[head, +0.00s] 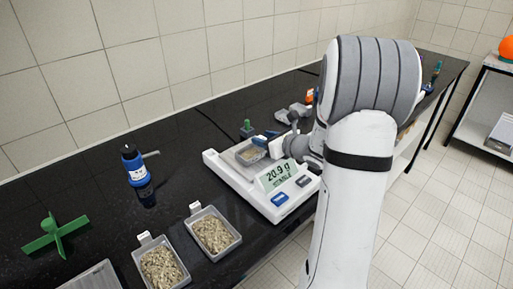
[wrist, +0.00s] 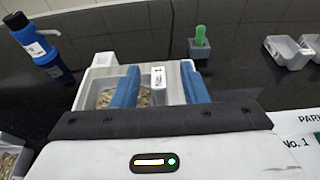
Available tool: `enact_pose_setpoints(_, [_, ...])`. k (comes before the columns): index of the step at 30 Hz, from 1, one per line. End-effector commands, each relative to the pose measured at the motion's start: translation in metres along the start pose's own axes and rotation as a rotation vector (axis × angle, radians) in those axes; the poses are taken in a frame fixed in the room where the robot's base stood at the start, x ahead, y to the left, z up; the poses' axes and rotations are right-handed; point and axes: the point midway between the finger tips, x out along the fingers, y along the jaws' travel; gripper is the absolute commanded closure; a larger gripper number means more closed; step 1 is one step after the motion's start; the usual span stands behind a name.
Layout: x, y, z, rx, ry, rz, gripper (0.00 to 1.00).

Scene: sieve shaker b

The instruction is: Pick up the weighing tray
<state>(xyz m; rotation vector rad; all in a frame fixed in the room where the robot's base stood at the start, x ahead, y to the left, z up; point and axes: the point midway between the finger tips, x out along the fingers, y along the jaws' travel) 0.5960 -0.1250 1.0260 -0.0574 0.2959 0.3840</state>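The weighing tray (head: 248,155) is a small grey tray with grainy material in it. It rests on the white balance (head: 235,180), whose display reads 20.9 g. In the wrist view the tray (wrist: 88,98) lies just beyond and between my fingers, with its pale labelled tab (wrist: 158,77) in the gap. My gripper (wrist: 159,72) has two blue fingers spread apart, one on each side of the tab, with visible gaps. In the head view my gripper (head: 267,137) is at the tray's right side, and my arm hides part of the balance.
Two grain-filled trays (head: 213,232) (head: 162,267) stand at the front of the black bench. A blue bottle (head: 136,168) and a green cross-shaped piece (head: 57,235) are to the left. A green-topped object (wrist: 199,36) and small grey trays (wrist: 283,50) are behind the balance.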

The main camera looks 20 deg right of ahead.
Motion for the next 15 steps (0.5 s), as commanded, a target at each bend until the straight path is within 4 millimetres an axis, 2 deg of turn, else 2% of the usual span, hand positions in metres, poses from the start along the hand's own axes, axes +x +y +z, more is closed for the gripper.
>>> enact_pose_setpoints(4, [0.0139,0.0007,-0.0004,0.000,0.001,0.002,0.60])
enact_pose_setpoints(11, [0.0152,0.0005,-0.0009,0.000,0.001,0.000,0.60])
enact_pose_setpoints(15, [0.0152,0.0007,-0.0008,0.000,0.001,0.001,0.71])
